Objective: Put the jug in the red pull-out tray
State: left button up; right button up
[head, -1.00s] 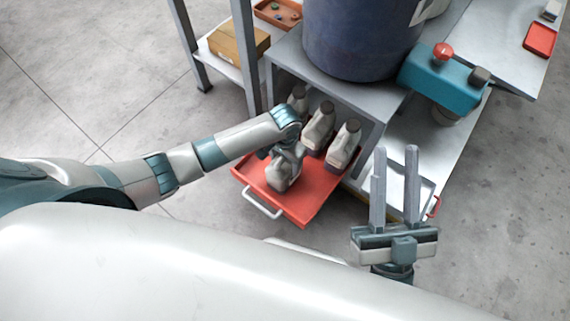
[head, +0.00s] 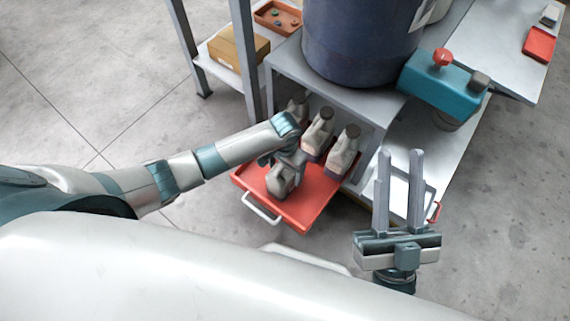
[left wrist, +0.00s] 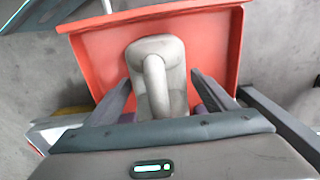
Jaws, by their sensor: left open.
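A pale grey jug (head: 279,183) is on the red pull-out tray (head: 314,206), which sticks out from under a grey bench. In the left wrist view the jug (left wrist: 160,58) and its handle are seen from above, with red tray (left wrist: 215,45) around it. My left gripper (left wrist: 161,80) is open, with one finger on each side of the jug. In the head view the left gripper (head: 284,158) partly hides the jug. Whether the fingers touch it, I cannot tell. My right gripper (head: 400,154) is open and empty, to the right of the tray.
Several similar jugs, including one (head: 343,151) at the right, stand along the tray's back by the bench. A large dark blue drum (head: 350,45) sits on the bench (head: 287,62). A teal device with a red knob (head: 440,82) is at right. Floor in front is clear.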

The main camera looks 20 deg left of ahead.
pick_arm(q)
jog(key=shift+r, duration=0.55)
notch_tip(320, 180, up, 2)
jog(key=shift+r+p, duration=0.1)
jog(key=shift+p, duration=0.55)
notch_tip(320, 180, up, 8)
jog(key=shift+f+p, duration=0.2)
jog(key=shift+p, duration=1.05)
jog(key=shift+r, duration=0.65)
pick_arm(e)
jog(key=w+f+g+h, duration=0.2)
jog(key=f+g, duration=0.6)
jog(key=f, duration=0.4)
jog(key=shift+w+f+h, duration=0.3)
jog(key=shift+w, duration=0.6)
jog(key=shift+a, duration=0.1)
